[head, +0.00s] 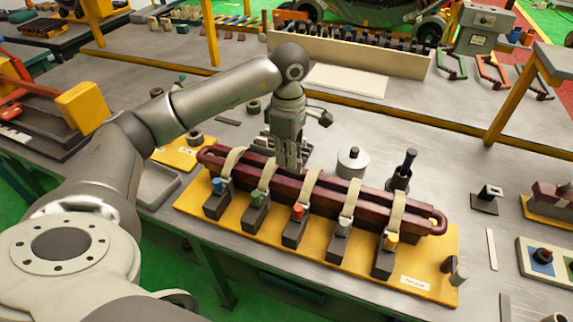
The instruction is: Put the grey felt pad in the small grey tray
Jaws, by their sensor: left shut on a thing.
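My left gripper (289,163) points straight down at the table just behind the long dark red coil. Its fingers are shut on a flat grey piece, which looks like the grey felt pad (304,154). The pad is partly hidden by the fingers and the coil, and I cannot tell whether it is clear of the table. The small grey tray (157,184) is at the left, beside the yellow board, and looks empty. The gripper is to the right of the tray. My right gripper is not in view.
The dark red coil (325,190), strapped on a yellow board (335,255) with several coloured-knob blocks, lies between gripper and front edge. A metal cylinder (352,163) and a dark upright tool (402,170) stand right of the gripper. A yellow plate (180,155) lies behind the tray.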

